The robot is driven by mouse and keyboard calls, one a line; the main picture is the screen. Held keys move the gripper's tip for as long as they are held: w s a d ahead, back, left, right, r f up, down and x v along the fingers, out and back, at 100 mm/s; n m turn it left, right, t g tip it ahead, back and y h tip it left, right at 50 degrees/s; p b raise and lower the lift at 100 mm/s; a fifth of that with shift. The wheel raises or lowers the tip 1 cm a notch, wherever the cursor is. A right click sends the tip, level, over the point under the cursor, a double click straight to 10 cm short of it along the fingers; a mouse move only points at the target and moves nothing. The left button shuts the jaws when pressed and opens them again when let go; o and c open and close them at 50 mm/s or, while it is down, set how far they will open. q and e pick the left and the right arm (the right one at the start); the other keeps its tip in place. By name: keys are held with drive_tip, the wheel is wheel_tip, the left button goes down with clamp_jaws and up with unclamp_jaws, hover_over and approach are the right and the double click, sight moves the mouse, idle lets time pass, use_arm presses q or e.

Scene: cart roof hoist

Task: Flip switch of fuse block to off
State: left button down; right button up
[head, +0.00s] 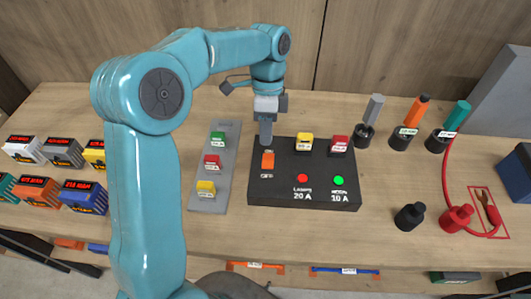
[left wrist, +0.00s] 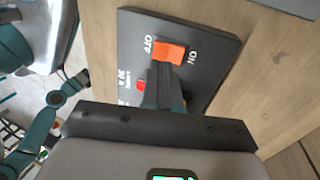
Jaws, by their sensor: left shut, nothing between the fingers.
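The black fuse block (head: 262,196) lies on the wooden bench, right of centre in the head view; its face also fills the upper middle of the left wrist view (left wrist: 135,30). Its orange switch (head: 267,161) sits at the block's left end, with OFF lettered on the near side. In the left wrist view the switch (left wrist: 169,53) lies between the OFF and ON letters; I cannot tell which way it is tipped. My left gripper (head: 266,141) is shut and empty, its fingertips pointing down at the switch's far, ON side. Contact is unclear. My right gripper is not in view.
The block also carries a yellow fuse (head: 304,142), a red fuse (head: 340,144), a red lamp (head: 302,178) and a green lamp (head: 338,180). A grey strip (head: 208,195) with three fuses lies left. Black holders, a red cable (head: 449,170) and plugs stand right.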

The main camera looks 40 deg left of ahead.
sight(265, 160)
use_arm(q)
drive_tip(key=x, duration=0.6)
drive_tip(key=shift+s+d+f+t+y+b, duration=0.1)
drive_tip(key=shift+s+f+t+y+b, duration=0.15)
drive_tip(key=shift+f+t+b, duration=0.65)
drive_tip(key=shift+r+g, duration=0.4)
drive_tip(key=shift+r, duration=0.2)
drive_tip(key=shift+w+f, duration=0.1)
drive_tip(key=shift+w+a+r+p, duration=0.25)
drive_tip(key=shift+w+p, duration=0.1)
drive_tip(key=shift+p, duration=0.25)
drive_tip(key=shift+w+a+f, duration=0.15)
drive_tip(key=shift+w+f, duration=0.05)
drive_tip(key=shift+w, duration=0.1)
drive_tip(key=shift+s, duration=0.1)
